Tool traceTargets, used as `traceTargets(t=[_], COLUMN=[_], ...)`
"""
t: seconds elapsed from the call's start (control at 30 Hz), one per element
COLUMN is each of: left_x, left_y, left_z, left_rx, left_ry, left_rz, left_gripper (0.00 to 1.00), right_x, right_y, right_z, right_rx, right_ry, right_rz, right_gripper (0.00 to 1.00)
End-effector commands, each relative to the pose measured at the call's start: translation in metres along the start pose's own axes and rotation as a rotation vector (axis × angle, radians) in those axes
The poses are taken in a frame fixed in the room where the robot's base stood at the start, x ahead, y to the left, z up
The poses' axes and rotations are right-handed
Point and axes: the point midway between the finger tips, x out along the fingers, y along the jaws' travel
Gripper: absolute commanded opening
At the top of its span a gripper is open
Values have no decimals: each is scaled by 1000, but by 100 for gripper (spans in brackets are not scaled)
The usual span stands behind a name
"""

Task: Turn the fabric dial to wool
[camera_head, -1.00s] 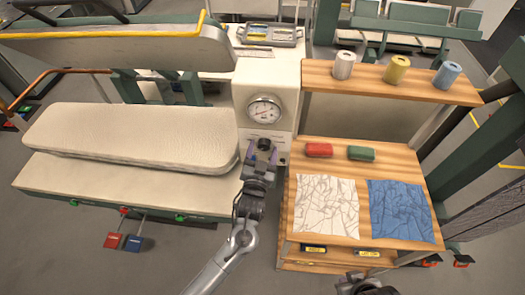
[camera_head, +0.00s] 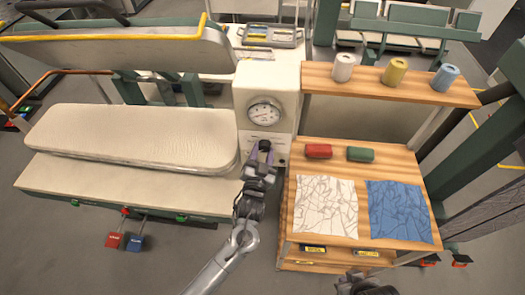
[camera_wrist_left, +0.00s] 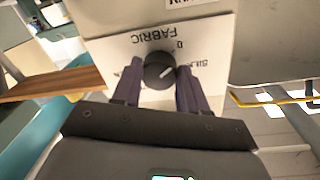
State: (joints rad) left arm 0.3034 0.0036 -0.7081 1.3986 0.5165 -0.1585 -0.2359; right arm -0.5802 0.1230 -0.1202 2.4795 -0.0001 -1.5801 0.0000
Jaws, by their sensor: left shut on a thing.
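The fabric dial (camera_wrist_left: 159,71) is a dark round knob with a white pointer line, on a white panel marked FABRIC, seen upside down in the left wrist view. The pointer slants up and right in that view, near the SILK lettering; other labels are partly hidden or unreadable. My left gripper (camera_wrist_left: 157,86) has its purple fingers on both sides of the knob and is shut on it. In the head view, my left gripper (camera_head: 262,154) is at the front of the white control box (camera_head: 283,95). My right gripper (camera_head: 367,283) shows only partly at the bottom edge.
A round gauge (camera_head: 264,112) sits above the dial. A padded pressing board (camera_head: 130,138) is to the left. A wooden table (camera_head: 295,235) to the right holds white cloth (camera_head: 325,205), blue cloth (camera_head: 400,210), a red block (camera_head: 318,151) and a green block (camera_head: 360,154).

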Motion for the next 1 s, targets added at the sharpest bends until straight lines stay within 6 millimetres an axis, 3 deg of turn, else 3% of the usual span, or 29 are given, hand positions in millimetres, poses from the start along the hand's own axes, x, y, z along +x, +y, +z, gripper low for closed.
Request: traceTargets(t=[1.0], left_x=[0], left_y=[-3], left_z=[-6], left_rx=[940], left_ry=[-63], left_rz=[18], left_gripper=[12], right_x=[-73], right_y=[1], right_z=[-24], right_rx=[7], right_ry=[1], right_rz=[-6], right_gripper=[0])
